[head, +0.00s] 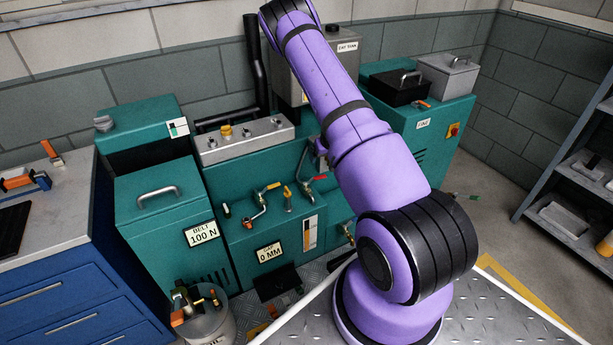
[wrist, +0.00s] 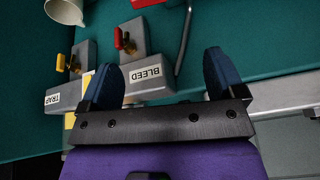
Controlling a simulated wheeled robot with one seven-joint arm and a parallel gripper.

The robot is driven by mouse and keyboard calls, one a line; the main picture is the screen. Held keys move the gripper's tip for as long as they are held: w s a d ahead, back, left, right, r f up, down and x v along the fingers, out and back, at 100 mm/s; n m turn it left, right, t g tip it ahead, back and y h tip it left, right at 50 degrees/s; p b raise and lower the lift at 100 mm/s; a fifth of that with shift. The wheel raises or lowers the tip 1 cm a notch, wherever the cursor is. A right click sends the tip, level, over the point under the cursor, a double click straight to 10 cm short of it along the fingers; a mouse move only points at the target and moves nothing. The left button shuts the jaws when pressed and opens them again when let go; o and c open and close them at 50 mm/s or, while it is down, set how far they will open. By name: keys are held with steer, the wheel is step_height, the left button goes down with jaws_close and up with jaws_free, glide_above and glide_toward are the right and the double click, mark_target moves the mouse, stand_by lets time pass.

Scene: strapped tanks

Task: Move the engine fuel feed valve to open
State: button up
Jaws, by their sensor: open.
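In the head view a valve with a yellow lever (head: 268,188) and one with a red lever (head: 322,179) sit on the teal engine housing (head: 232,245). A yellow-handled valve (wrist: 63,62) stands by a block labelled TRAP (wrist: 53,98). My gripper (wrist: 160,62) is open and empty, its fingers apart near the BLEED block. In the head view my arm hides the gripper.
A grey tank labelled DAY TANK (head: 300,70) stands at the back wall. A blue workbench (head: 60,285) is at left and a shelf rack (head: 575,170) at right. A bucket of tools (head: 208,325) stands on the floor in front. A white cup-like container (wrist: 66,10) shows in the wrist view.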

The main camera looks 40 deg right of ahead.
mark_target(320, 177)
steer(key=shift+h, duration=0.3)
steer(key=x, duration=0.4)
steer(key=s+x, duration=0.1)
steer(key=x, duration=0.8)
steer(key=shift+s+d+f, duration=0.1)
steer(key=shift+s+f, duration=0.1)
steer(key=shift+f, duration=0.45)
steer(key=shift+c, duration=0.4)
steer(key=c, duration=1.2)
